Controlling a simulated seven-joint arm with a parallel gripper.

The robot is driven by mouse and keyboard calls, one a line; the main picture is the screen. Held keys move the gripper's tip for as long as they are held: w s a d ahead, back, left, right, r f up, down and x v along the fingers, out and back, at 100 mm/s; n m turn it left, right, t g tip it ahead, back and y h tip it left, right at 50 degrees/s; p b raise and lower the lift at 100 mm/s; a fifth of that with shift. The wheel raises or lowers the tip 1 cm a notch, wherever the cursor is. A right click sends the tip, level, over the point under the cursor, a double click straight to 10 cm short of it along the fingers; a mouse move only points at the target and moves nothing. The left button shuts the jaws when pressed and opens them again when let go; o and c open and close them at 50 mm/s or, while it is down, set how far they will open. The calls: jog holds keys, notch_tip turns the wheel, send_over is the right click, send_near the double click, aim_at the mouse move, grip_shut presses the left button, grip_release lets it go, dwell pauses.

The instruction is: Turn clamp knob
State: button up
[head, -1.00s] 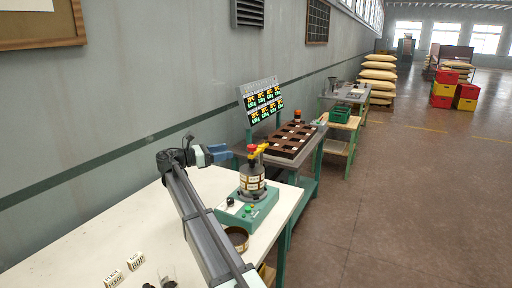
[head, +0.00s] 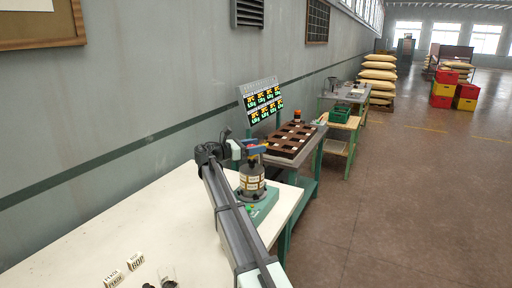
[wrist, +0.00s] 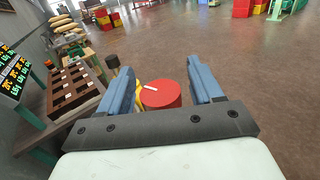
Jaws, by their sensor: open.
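The clamp knob is red and round with a white bar on its top; it shows in the wrist view (wrist: 160,95) between my two blue fingers. A yellow clamp part (wrist: 137,98) shows just left of it, partly behind the left finger. In the head view the knob is mostly hidden behind my gripper (head: 254,149), which is at the top of the grey labelled drum (head: 252,180) on its green base (head: 264,208). My gripper is open (wrist: 160,90), with a finger on each side of the knob. I cannot tell whether either finger touches it.
The drum stands on a pale table (head: 150,225); labelled white blocks (head: 113,279) and a glass (head: 168,275) are at its front. A brown compartment tray (head: 290,140) and a display board (head: 261,102) stand on the bench behind.

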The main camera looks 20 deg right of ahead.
jog(key=shift+d, duration=0.25)
jog(key=shift+c, duration=0.3)
